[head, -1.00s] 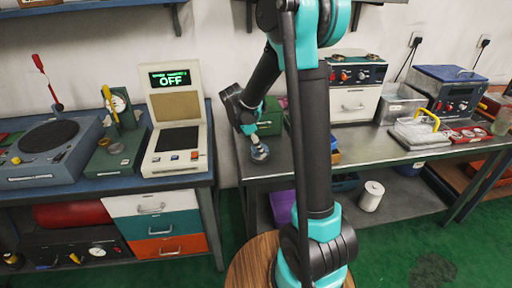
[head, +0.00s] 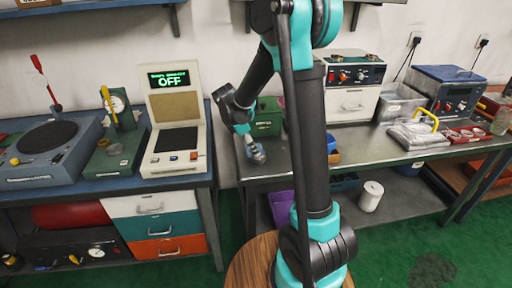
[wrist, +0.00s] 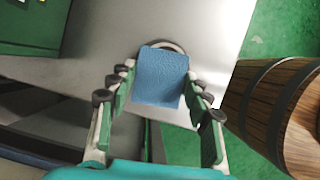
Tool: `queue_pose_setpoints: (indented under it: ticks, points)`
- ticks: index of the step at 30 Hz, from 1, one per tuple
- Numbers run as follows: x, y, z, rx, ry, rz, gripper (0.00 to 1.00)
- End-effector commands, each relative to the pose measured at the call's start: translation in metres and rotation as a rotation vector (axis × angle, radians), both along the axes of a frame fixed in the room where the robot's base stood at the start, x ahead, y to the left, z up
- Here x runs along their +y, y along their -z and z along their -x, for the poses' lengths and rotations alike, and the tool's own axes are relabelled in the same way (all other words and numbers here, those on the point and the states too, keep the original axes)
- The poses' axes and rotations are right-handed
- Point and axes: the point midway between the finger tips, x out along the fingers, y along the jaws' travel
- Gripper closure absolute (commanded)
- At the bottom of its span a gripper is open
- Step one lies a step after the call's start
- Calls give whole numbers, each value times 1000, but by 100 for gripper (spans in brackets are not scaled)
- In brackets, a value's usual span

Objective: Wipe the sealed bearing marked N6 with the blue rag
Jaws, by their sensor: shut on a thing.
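My gripper (wrist: 157,100) is shut on the blue rag (wrist: 162,78), which hangs between its fingertips in the wrist view. The curved pale rim of a ring (wrist: 168,45), likely a bearing, shows just beyond the rag's far edge on the grey bench top. The rag covers most of it, and no N6 mark can be read. In the head view my gripper (head: 245,140) is low over the left end of the metal bench, with the rag (head: 257,154) at its tip. Whether the rag touches the ring I cannot tell.
A green box (head: 266,118) stands behind my gripper on the metal bench (head: 358,170). The tester with the OFF display (head: 175,115) is on the blue bench to the left. A wooden barrel (wrist: 275,105) stands close by the bench edge.

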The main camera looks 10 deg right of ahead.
Motion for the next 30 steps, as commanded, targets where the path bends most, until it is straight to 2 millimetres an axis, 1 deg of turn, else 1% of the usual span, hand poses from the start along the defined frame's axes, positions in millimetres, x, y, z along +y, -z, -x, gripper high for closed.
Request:
queue_pose_setpoints:
  ticks: [5, 24, 30]
  points:
    - [0, 0, 0, 0, 1, 0, 74]
    - [-28, 2, 0, -1, 3, 0, 74]
    - [-30, 2, 0, -1, 2, 1, 74]
